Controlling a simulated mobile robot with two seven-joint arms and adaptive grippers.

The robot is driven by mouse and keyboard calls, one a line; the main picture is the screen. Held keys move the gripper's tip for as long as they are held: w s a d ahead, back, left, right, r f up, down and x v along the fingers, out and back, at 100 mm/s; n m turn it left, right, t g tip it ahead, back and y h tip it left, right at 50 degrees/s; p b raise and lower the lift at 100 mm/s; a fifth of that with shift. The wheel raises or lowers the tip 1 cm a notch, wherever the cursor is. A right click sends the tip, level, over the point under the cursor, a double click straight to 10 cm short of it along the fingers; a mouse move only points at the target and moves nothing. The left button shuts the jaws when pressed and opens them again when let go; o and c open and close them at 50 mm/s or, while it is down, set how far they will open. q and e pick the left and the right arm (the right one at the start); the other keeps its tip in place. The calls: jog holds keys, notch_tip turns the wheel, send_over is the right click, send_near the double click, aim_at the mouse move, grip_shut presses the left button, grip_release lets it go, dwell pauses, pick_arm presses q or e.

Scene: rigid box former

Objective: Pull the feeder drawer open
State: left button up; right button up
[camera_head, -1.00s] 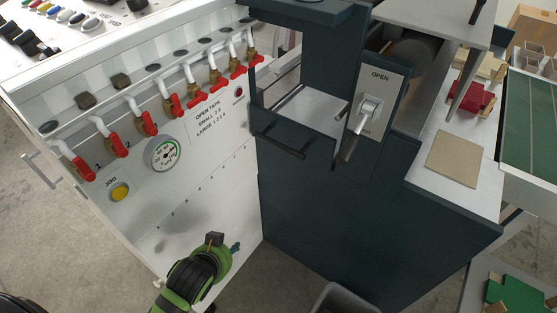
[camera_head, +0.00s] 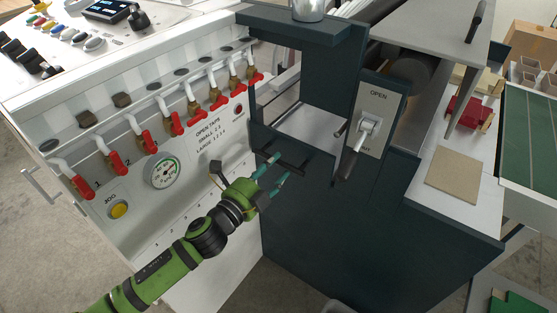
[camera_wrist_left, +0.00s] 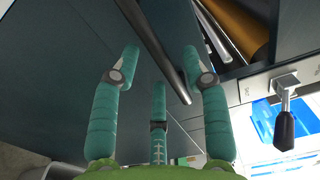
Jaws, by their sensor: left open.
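The feeder drawer (camera_head: 318,168) sits in the dark machine housing, its pale inside showing at the top. Its black bar handle (camera_head: 297,167) is on the front face and is partly hidden by my fingers. My left gripper (camera_head: 281,165) is open at the handle, coming from the lower left. In the left wrist view the handle bar (camera_wrist_left: 153,42) runs slanting between the spread fingers of the gripper (camera_wrist_left: 160,62). I cannot tell whether any finger touches it. My right gripper is not in view.
A lever on a plate marked OPEN (camera_head: 368,125) stands just right of the drawer. Red-handled taps (camera_head: 172,122) and a gauge (camera_head: 163,172) line the white panel at left. A tan board (camera_head: 453,176) lies on the right shelf. Floor space is free below left.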

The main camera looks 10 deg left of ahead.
pick_arm(q)
jog(key=shift+x, duration=1.3)
grip_shut()
jog(key=shift+s, duration=0.1)
